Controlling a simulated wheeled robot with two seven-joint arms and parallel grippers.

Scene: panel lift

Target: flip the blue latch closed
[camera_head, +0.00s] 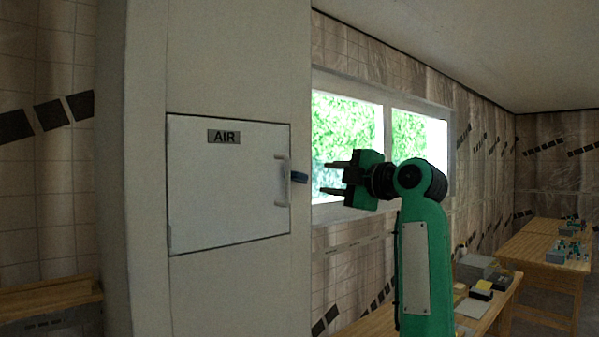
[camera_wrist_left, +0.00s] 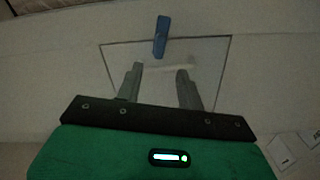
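The blue latch (camera_head: 299,177) is at the right edge of the white panel door (camera_head: 220,220) marked AIR, beside its handle (camera_head: 281,180). In the left wrist view the latch (camera_wrist_left: 161,36) stands beyond my fingertips and overlaps the door's edge line; I cannot tell whether it touches the door. The door looks shut in its frame. My left gripper (camera_head: 326,177) is to the right of the latch in the head view, its fingers pointing at it. The fingers are apart with nothing held, as the left wrist view (camera_wrist_left: 160,71) also shows. My right gripper is not in view.
The door is set in a pale wall column (camera_head: 235,60). A window (camera_head: 345,115) is behind my left gripper. Wooden tables (camera_head: 548,243) with boxes and small items stand at the right. A wooden ledge (camera_head: 45,298) is at the lower left.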

